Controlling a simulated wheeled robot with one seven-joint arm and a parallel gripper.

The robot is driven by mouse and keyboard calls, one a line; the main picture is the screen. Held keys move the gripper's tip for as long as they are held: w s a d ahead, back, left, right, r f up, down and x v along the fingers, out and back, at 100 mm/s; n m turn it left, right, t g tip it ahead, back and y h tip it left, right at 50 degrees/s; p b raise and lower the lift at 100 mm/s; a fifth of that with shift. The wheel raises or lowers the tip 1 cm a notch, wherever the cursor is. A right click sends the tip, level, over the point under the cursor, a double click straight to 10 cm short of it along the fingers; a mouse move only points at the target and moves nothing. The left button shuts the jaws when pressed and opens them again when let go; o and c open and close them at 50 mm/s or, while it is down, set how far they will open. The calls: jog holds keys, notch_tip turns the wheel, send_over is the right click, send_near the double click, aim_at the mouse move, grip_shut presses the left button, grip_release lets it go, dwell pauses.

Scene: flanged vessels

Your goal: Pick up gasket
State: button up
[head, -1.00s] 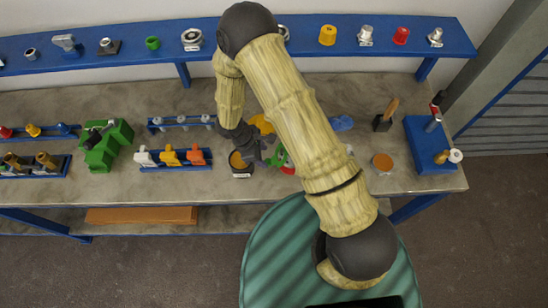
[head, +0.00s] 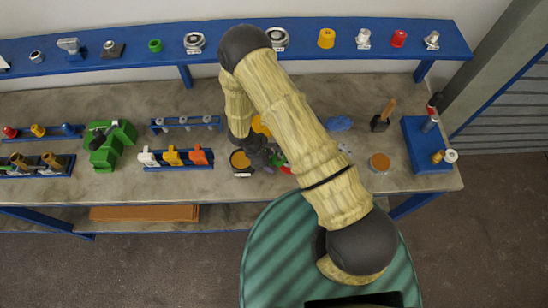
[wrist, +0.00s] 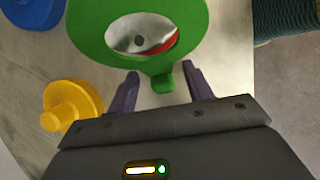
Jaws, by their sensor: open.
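The gasket appears to be the flat green ring with a small tab (wrist: 185,62) at the top of the wrist view. Silver and red show through its opening. In the head view only a bit of green and red shows beside my gripper, mostly hidden by my arm. My gripper (wrist: 161,90) is open, with one dark finger on each side of the tab. The fingers appear apart from the tab. In the head view my gripper (head: 273,158) is low over the bench, partly hidden by its own wrist.
In the wrist view a yellow knobbed part (wrist: 72,102) lies left of my left finger, and a blue part (wrist: 35,12) lies beyond. An orange disc (head: 380,162) and a blue stand (head: 428,150) are on the right of the bench. A blue shelf (head: 225,62) runs behind.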

jog(key=c, duration=1.1)
jog(key=shift+r, duration=0.1)
jog(key=shift+r+b, duration=1.6)
jog(key=shift+r, duration=3.3)
